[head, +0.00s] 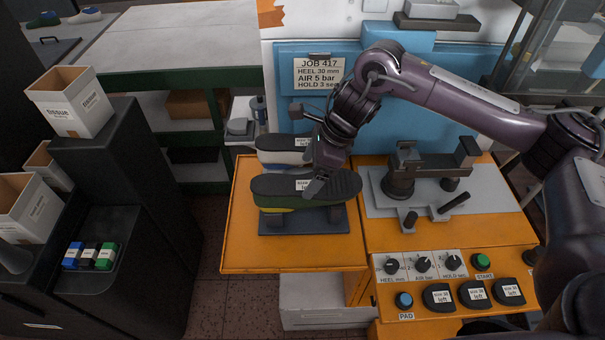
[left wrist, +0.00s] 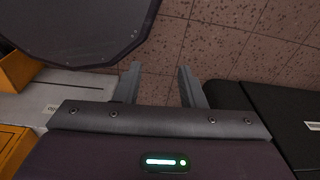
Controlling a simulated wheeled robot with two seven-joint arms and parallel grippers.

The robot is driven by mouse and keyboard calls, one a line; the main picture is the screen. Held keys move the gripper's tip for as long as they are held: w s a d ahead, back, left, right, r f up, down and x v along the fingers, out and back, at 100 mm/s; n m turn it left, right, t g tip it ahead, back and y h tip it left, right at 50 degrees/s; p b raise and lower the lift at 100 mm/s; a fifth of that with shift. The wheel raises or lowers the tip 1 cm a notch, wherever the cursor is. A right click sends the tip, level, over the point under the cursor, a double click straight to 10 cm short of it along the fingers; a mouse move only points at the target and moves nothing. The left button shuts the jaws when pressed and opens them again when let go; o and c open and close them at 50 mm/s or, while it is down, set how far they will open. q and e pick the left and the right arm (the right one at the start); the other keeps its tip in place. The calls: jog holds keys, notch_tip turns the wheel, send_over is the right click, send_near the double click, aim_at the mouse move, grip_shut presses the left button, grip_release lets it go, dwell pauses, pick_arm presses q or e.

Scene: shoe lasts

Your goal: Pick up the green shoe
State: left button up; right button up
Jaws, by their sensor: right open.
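The green shoe (head: 276,201) sits sole up on a dark stand on the orange bench, with its dark sole on top and green and yellow below. My right gripper (head: 317,187) is open and points down over the middle of this shoe, hiding part of it. I cannot tell whether its fingers touch the shoe. My left gripper (left wrist: 158,78) is open and empty in the left wrist view, above the speckled floor. The green shoe does not show there.
A white and blue shoe (head: 278,156), also sole up, stands just behind the green one. A grey clamp fixture (head: 424,172) is to the right. A control panel (head: 440,283) with knobs and buttons is in front. Boxes (head: 70,102) stand on the dark unit at left.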

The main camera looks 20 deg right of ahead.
aim_at(301, 184)
jog(key=shift+w+d, duration=0.55)
jog(key=shift+d, duration=0.05)
jog(key=shift+w+a+f+p, duration=0.1)
jog(key=shift+w+f+p, duration=0.15)
jog(key=shift+f, duration=0.2)
jog(key=shift+w+a+f+p, duration=0.15)
jog(key=shift+f+p, duration=0.1)
jog(key=shift+f, duration=0.2)
jog(key=shift+s+a+f, duration=0.15)
jog(key=shift+s+f, duration=0.05)
jog(key=shift+s+a+f+p, duration=0.25)
jog(key=shift+a+f+p, duration=0.35)
jog(key=shift+p, duration=0.65)
jog(key=f, duration=0.2)
jog(key=w+f+p, duration=0.1)
jog(key=shift+a+f, duration=0.25)
jog(key=shift+f, duration=0.15)
jog(key=shift+a, duration=0.1)
jog(key=c, duration=1.5)
pick_arm(q)
notch_tip(301, 184, up, 4)
jog(key=shift+d+r, duration=0.1)
jog(key=shift+r, duration=0.05)
pick_arm(e)
jog(key=shift+r, duration=0.2)
